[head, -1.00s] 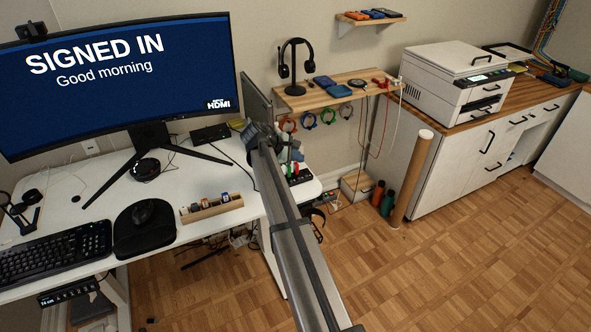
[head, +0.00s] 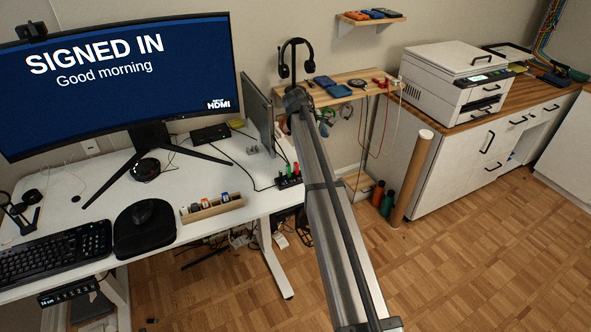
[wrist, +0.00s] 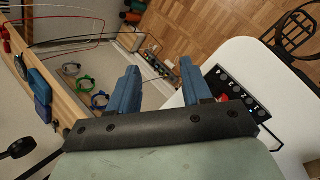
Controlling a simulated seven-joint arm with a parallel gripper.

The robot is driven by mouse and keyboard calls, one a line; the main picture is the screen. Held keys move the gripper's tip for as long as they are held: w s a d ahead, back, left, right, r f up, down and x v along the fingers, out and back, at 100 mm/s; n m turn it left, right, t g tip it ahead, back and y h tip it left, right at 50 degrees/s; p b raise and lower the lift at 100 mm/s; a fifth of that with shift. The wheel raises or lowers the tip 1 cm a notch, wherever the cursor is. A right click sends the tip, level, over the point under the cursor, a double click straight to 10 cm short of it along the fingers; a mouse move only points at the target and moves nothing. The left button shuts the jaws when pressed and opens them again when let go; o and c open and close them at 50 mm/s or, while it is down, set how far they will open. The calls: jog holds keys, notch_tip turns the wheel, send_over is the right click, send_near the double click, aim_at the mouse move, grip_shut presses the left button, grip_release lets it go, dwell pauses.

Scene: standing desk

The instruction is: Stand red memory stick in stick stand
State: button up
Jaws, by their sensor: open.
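A black block (head: 290,182) stands at the right edge of the white desk with small upright pieces in it, one green (head: 288,171) and one red (head: 296,168). It looks like the stick stand, with the red piece perhaps the red memory stick; they are too small to be sure. In the wrist view a black block with a row of pale round marks (wrist: 240,93) lies right of my gripper, with a bit of red (wrist: 222,98) beside the right finger. My gripper (wrist: 160,78) is open, its blue fingers apart with nothing between them. In the head view my arm hides the gripper.
A wooden shelf (head: 345,92) with a headphone stand and small devices is close to my arm; coloured cable loops (wrist: 82,86) hang under it. A laptop-like panel (head: 257,112) stands on the desk. A wooden rack (head: 212,208) holds several small items. Floor lies beyond the desk edge.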

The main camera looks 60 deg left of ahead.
aim_at(296, 163)
jog(key=s+n+g, duration=0.2)
jog(key=s, duration=0.1)
jog(key=s+a+f+n+g, duration=0.1)
jog(key=s+n+g, duration=0.1)
jog(key=s+a+n+g, duration=0.1)
jog(key=s+n+g, duration=0.1)
jog(key=s+n, duration=0.1)
jog(key=shift+s+f, duration=0.2)
jog(key=shift+s, duration=0.1)
jog(key=shift+s+d+n, duration=0.15)
jog(key=shift+n, duration=0.35)
jog(key=shift+d+n, duration=0.1)
jog(key=shift+n, duration=0.7)
jog(key=shift+f, duration=0.15)
jog(key=shift+f, duration=4.4)
grip_shut()
jog(key=shift+r, duration=0.3)
